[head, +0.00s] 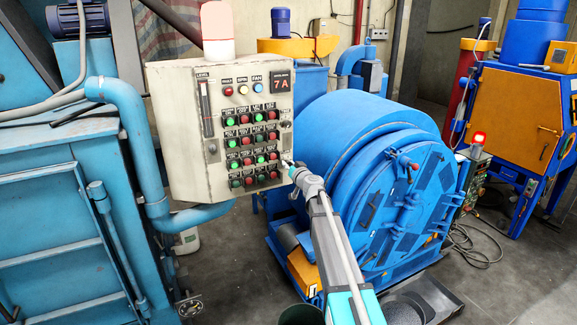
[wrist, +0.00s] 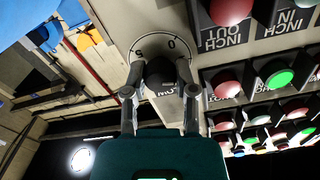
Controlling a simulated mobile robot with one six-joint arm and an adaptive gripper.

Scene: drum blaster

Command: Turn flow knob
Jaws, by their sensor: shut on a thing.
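The flow knob (wrist: 160,72) is dark and round, and sits on a pale dial plate with markings around its edge. My gripper (wrist: 159,84) has one finger on each side of the knob and is shut on it. Part of a label shows upside down beside the knob, partly covered by a finger. In the head view, my gripper (head: 287,164) is at the lower right edge of the cream control panel (head: 180,150). The knob is too small and covered there to make out.
Rows of red and green push buttons (head: 257,145) fill the panel left of my gripper; they also show close by in the wrist view (wrist: 279,80). A blue drum machine (head: 350,150) stands right behind my arm. Blue pipework (head: 125,115) is at the left.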

